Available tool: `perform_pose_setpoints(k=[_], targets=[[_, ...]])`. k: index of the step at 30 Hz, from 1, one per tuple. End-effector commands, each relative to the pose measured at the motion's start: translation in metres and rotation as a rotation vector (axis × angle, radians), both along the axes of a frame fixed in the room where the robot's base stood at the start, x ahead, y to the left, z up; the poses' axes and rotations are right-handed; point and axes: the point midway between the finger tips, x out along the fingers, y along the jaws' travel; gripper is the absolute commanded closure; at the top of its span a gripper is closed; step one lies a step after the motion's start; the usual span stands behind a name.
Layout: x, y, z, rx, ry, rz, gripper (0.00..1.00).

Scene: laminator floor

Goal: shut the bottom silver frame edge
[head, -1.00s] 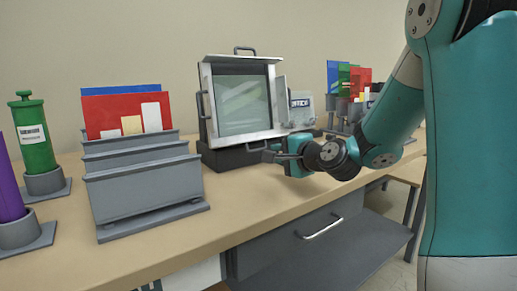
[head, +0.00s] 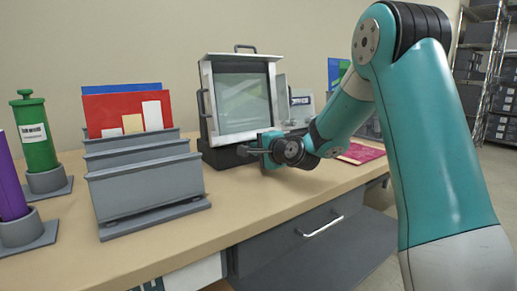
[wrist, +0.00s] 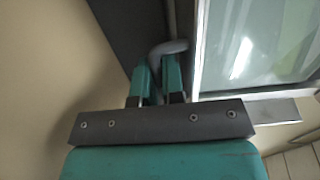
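The silver frame (head: 205,74) stands upright around a glassy panel on the machine. Its bottom edge (head: 232,139) runs along the foot of the panel and looks close to flush, partly hidden behind my gripper (head: 250,150). In the wrist view the bottom edge (wrist: 198,45) is the pale bar beside the glass. A curved grey handle (wrist: 168,47) sticks out from it and runs between the teal fingers of my gripper (wrist: 158,72), which look closed around it. The top edge (head: 243,57) is tilted outward; the right edge (head: 281,97) also stands out.
A stepped grey rack (head: 145,185) with coloured folders stands left of the machine. A green cylinder (head: 35,135) is farther left. A pink sheet (head: 360,153) lies on the bench right of my gripper. The front of the bench (head: 245,195) is clear.

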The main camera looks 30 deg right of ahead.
Motion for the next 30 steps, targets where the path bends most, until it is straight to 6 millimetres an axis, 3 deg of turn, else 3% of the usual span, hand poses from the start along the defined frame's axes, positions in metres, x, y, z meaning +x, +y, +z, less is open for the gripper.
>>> perform_pose_setpoints(k=[14, 30], targets=[[-0.002, -0.001, 0.01, -0.003, 0.065, -0.002, 1.0], [-0.005, 0.0, 0.031, -0.016, 0.468, 0.0, 1.0]])
